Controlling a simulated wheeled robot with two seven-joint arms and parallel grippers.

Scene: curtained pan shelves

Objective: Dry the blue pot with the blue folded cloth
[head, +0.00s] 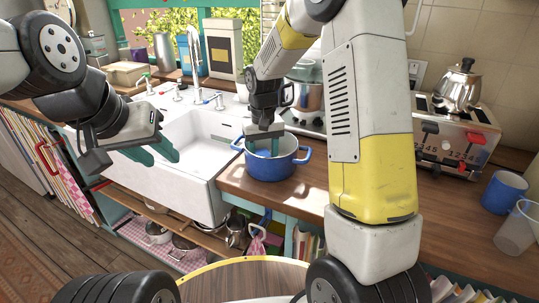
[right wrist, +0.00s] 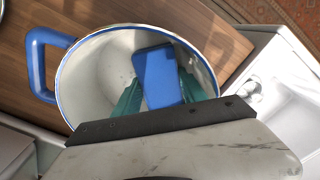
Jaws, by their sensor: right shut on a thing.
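The blue pot (head: 270,170) stands upright on the wooden counter, just right of the sink. Its white inside (right wrist: 95,85) and one blue handle show in the right wrist view. My right gripper (head: 264,148) reaches down into the pot from above. In the right wrist view its teal fingers are shut on the blue folded cloth (right wrist: 157,76), which is inside the pot. I cannot tell whether the cloth touches the pot's wall or bottom. My left gripper (head: 165,155) is open and empty, above the left part of the sink.
The white sink (head: 190,185) with its tap lies left of the pot. A toaster (head: 450,140) with a kettle (head: 462,85) on it, a blue mug (head: 503,192) and a clear cup (head: 518,228) are at the right.

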